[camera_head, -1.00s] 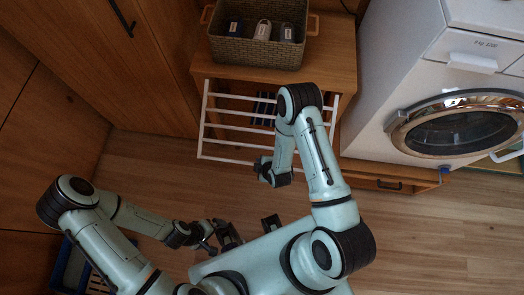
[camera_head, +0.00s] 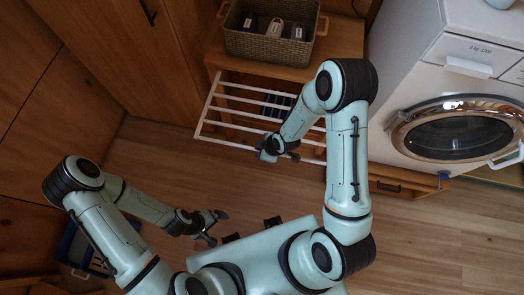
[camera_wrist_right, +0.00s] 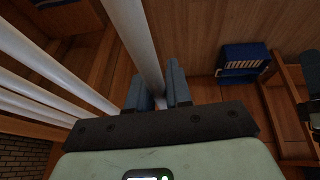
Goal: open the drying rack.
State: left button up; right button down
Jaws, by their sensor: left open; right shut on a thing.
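The drying rack (camera_head: 232,114) is a white frame of parallel bars. It sticks out from the front of the wooden cabinet under the basket, in the head view. My right gripper (camera_head: 278,152) is at its outer bar, right of the bar's middle. In the right wrist view, the right gripper (camera_wrist_right: 158,98) is shut on a thick white bar (camera_wrist_right: 137,40) that runs between its fingers. My right arm hides the rack's right part. My left gripper (camera_head: 214,229) is open and empty over the floor, well away from the rack.
A woven basket (camera_head: 258,49) with several small items stands on the wooden cabinet (camera_head: 345,40). A washing machine (camera_head: 400,75) is to the right. A blue crate (camera_head: 80,250) is on the floor at lower left. Tall wooden cupboards are at left. The floor before the rack is clear.

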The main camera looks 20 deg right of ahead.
jog(key=shift+a+r, duration=0.2)
jog(key=shift+a, duration=0.05)
jog(key=c, duration=1.1)
grip_release()
jog(key=shift+d, duration=0.1)
jog(key=shift+d+r, duration=0.1)
jog(key=shift+r, duration=0.1)
jog(key=p+v, duration=0.1)
jog(key=v, duration=1.2)
jog(key=shift+s, duration=0.1)
